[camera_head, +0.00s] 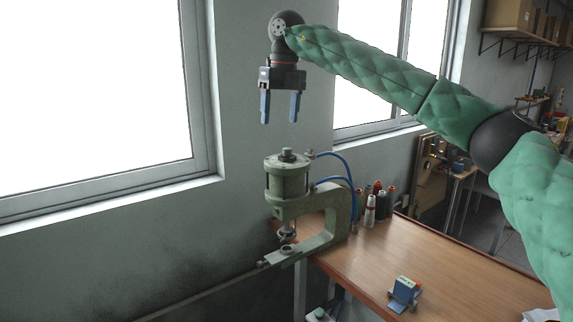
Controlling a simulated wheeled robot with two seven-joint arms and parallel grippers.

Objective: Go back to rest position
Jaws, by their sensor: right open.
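My right gripper (280,107) is open and empty, with its two blue fingers pointing down. My right arm, in a green quilted cover, comes in from the right and holds the gripper high in front of the wall. In the picture the gripper is above the green pneumatic press (287,180), with a visible gap between fingertips and press top. The press has a C-shaped frame and blue hoses and stands at the left corner of the wooden table (390,248). My left gripper is not in view.
Several bottles (370,210) stand on the table behind the press. A small blue and white device (404,294) sits near the table's front edge. A bar (210,294) runs left from the press base. Windows fill the wall behind. Shelves with boxes (510,14) hang at the upper right.

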